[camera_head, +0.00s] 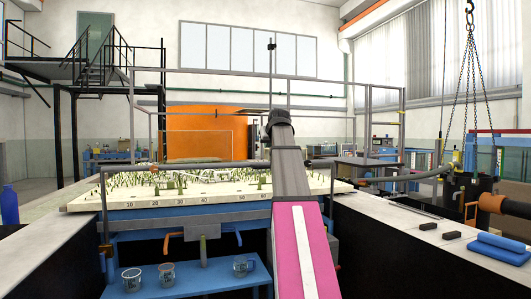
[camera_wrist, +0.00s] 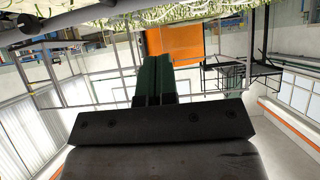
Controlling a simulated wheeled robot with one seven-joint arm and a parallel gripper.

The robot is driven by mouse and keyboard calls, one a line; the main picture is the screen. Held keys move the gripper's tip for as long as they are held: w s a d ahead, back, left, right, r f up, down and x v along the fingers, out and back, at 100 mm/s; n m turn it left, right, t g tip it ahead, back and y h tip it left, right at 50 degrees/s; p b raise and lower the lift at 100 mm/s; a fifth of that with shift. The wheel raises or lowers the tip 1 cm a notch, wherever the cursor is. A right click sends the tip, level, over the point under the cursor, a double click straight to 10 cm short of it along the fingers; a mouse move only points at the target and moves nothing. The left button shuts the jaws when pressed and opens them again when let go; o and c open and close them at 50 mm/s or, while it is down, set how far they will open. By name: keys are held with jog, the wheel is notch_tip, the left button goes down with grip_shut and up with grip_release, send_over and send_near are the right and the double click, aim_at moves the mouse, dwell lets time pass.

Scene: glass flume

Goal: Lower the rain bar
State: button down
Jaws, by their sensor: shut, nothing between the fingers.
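A dark horizontal pipe (camera_head: 180,165) crosses in front of the planted model bed; it looks like the rain bar, but I cannot be sure. Its middle is hidden behind my arm, and it continues on the right. A post with an orange fitting (camera_head: 103,260) stands under its left end. In the wrist view a grey pipe (camera_wrist: 65,22) runs across the upper left, beside the bed's edge. My gripper (camera_wrist: 157,60) shows two dark green fingers closed together, empty and apart from the pipe. In the head view my arm reaches up over the bed and the fingers cannot be made out.
The model bed (camera_head: 130,200) has a numbered front edge. A blue shelf (camera_head: 190,281) below holds several glass jars. Orange handles (camera_head: 174,240) hang under the bed. Pale ledges flank it; the right one carries black blocks (camera_head: 453,235) and a blue item (camera_head: 499,247). A chain hoist hangs at right.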

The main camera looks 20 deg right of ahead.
jog(key=w+f, duration=0.8)
jog(key=f, duration=0.1)
jog(key=shift+d, duration=0.35)
notch_tip(320, 180, down, 31)
jog(key=shift+r, duration=0.2)
jog(key=shift+w, duration=0.1)
dwell(0.5)
